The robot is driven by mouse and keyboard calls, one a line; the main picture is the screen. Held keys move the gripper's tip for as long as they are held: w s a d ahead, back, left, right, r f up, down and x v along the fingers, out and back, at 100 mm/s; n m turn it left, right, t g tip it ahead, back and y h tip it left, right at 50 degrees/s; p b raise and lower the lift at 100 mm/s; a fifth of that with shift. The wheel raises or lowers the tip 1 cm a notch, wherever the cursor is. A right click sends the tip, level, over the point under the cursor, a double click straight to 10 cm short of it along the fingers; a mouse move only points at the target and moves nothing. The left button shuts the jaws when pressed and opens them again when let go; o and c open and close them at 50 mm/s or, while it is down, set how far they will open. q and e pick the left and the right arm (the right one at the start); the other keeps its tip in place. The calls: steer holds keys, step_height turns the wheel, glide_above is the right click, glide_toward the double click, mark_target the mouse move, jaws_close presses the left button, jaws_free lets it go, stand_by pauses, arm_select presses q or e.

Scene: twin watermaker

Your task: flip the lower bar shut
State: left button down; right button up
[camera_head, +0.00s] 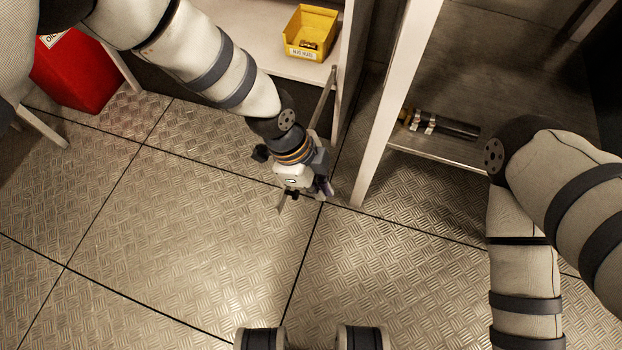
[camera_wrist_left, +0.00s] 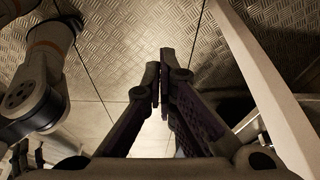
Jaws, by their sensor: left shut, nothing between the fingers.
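A thin grey bar (camera_head: 322,100) slants out beside the front post of the left shelf unit in the head view. I cannot tell for certain that it is the lower bar; its lower end is partly hidden behind my left wrist. My left gripper (camera_head: 312,192) hangs over the floor, just below the bar in the picture and left of the pale post. In the left wrist view its two dark fingers (camera_wrist_left: 161,82) are together with nothing between them. My right arm shows at the right of the head view, but its gripper is outside that picture.
A pale upright post (camera_head: 390,110) stands right of my left gripper. A dark cylinder with a brass end (camera_head: 440,125) lies on the low shelf behind it. A yellow bin (camera_head: 311,32) sits on the left shelf. A red box (camera_head: 80,70) stands at left. Metal floor (camera_head: 180,240) is clear.

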arm_select(q)
steer(key=f, duration=0.1)
steer(key=a+f, duration=0.1)
steer(key=f, duration=0.1)
steer(key=a+f, duration=0.1)
steer(key=shift+w+a+f+b, duration=0.2)
steer(key=shift+w+b, duration=0.1)
steer(key=shift+b, duration=0.1)
